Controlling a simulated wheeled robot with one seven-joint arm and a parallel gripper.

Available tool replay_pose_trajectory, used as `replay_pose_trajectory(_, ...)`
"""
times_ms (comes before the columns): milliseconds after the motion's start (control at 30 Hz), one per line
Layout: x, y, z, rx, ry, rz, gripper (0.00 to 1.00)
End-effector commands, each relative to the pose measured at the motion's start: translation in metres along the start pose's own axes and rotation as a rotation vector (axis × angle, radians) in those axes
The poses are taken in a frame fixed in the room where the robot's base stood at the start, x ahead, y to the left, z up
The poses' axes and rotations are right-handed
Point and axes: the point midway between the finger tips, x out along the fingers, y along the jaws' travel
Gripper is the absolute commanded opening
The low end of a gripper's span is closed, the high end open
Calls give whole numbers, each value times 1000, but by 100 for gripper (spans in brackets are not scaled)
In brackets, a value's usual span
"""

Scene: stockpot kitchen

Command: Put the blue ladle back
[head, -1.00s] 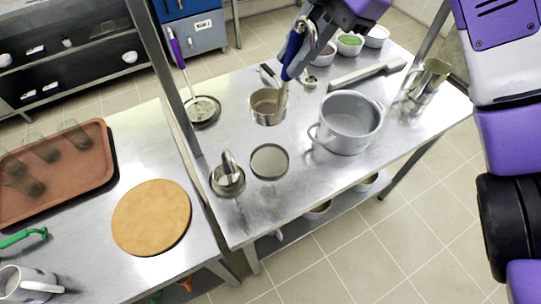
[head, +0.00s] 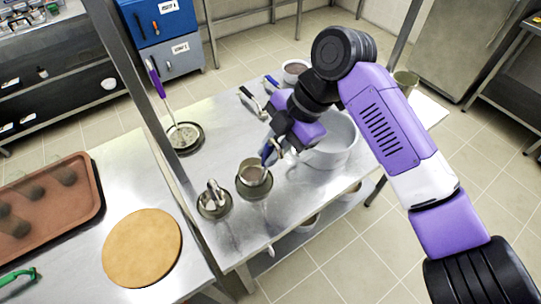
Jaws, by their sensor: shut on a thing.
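The blue ladle shows its blue handle (head: 267,152) under my gripper (head: 279,143), which is shut on it. Its steel bowl (head: 253,174) is over a round dark-rimmed dish (head: 255,190) on the steel table. The bowl overlaps the dish in this view, and I cannot tell whether it touches it. My gripper and arm hide part of the handle and some of the table behind.
A steel pot (head: 335,145) stands just right of my gripper, partly behind my arm. A dish with a steel utensil (head: 214,200) stands close left. A purple-handled skimmer (head: 183,136) rests in a dish further back. A post (head: 150,120) rises at the left.

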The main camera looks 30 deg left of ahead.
Motion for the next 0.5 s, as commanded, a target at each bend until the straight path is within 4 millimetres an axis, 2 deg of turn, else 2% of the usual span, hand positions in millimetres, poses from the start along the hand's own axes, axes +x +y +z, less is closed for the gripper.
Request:
replay_pose_trajectory(200, 23, -6, 10, 2, 1, 1, 0)
replay_pose_trajectory(367, 24, -6, 10, 1, 0, 1, 0)
replay_pose_trajectory(400, 24, -6, 11, 1, 0, 0, 17)
replay_pose_trajectory(500, 24, -6, 10, 1, 0, 0, 37)
